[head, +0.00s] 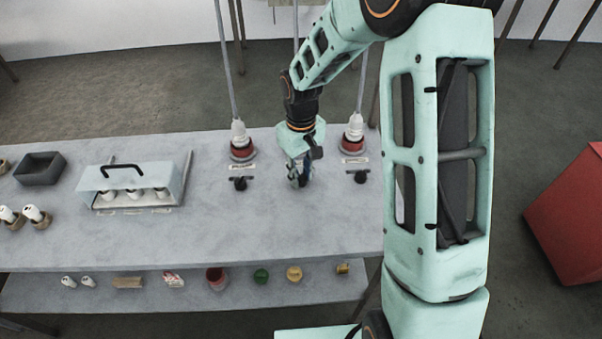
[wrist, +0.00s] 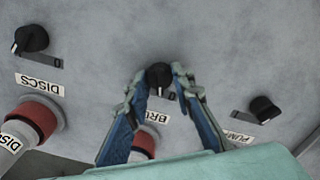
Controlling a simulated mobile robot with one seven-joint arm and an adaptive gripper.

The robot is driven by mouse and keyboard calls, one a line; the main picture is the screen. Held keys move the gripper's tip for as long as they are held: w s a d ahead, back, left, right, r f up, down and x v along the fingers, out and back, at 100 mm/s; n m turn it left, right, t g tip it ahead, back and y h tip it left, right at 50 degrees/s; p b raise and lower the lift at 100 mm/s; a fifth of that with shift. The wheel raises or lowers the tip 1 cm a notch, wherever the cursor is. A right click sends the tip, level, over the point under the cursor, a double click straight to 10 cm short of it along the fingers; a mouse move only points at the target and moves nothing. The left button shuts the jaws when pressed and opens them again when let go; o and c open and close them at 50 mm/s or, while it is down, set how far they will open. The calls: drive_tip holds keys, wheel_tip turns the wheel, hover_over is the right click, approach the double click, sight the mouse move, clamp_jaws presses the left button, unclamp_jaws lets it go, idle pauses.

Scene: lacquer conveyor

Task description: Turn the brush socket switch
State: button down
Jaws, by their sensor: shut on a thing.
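The brush switch is a round black knob (wrist: 159,76) in the middle of the wrist view, on a grey surface. Its label (wrist: 154,117) is partly covered by a finger, with only "BRU" readable. A red socket (wrist: 145,145) beyond the label is mostly hidden by my gripper. My gripper (wrist: 159,80) is shut on the knob, with one blue-padded finger on each side. In the head view my gripper (head: 299,180) points down at the tabletop, between two other sockets, and hides the brush switch.
The discs switch (wrist: 31,39) and pump switch (wrist: 264,109) flank the brush switch. In the head view, corded plugs stand in red sockets left (head: 242,150) and right (head: 353,138) of my gripper. A handled rack (head: 98,182) and dark tray (head: 40,167) are farther left.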

sight(301, 176)
drive_tip(key=shift+n, duration=1.1)
drive_tip(key=c, duration=1.7)
unclamp_jaws()
drive_tip(key=shift+o, duration=0.2)
wheel_tip(301, 176, up, 12)
drive_tip(key=shift+s, duration=0.1)
